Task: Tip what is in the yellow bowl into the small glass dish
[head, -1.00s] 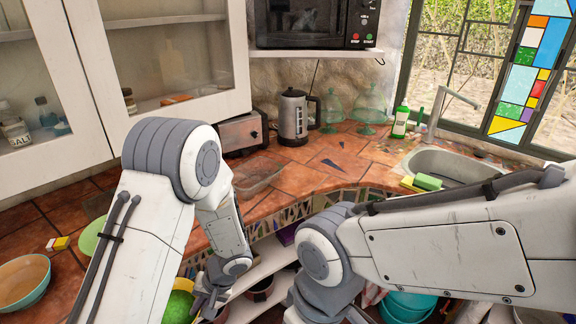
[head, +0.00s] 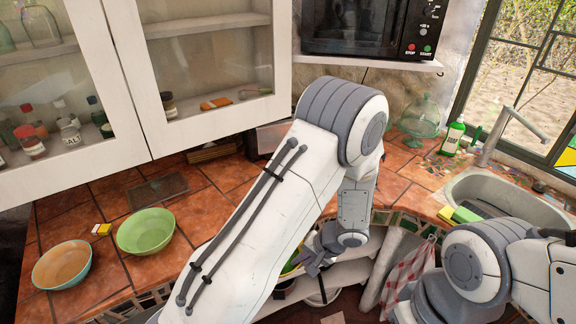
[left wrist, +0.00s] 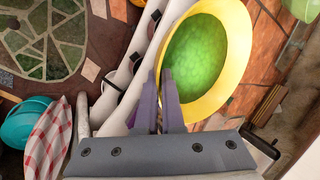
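The yellow bowl (left wrist: 245,72) fills the upper right of the left wrist view, with a green mass (left wrist: 195,58) of fine pieces inside. My left gripper (left wrist: 166,78) has its two fingers close together at the bowl's rim, apparently pinching it. In the head view my left gripper (head: 312,264) is partly behind my forearm, and only a sliver of the yellow bowl (head: 288,269) shows beside it. The small glass dish is not visible in the head view now; my left arm covers that part of the counter. My right gripper is out of view.
A green bowl (head: 147,231), an orange-and-blue bowl (head: 62,266), a sponge (head: 101,230) and a dark see-through rectangular piece (head: 158,190) lie on the left counter. A glass-domed stand (head: 420,118), a soap bottle (head: 453,136) and the sink (head: 510,195) are at right.

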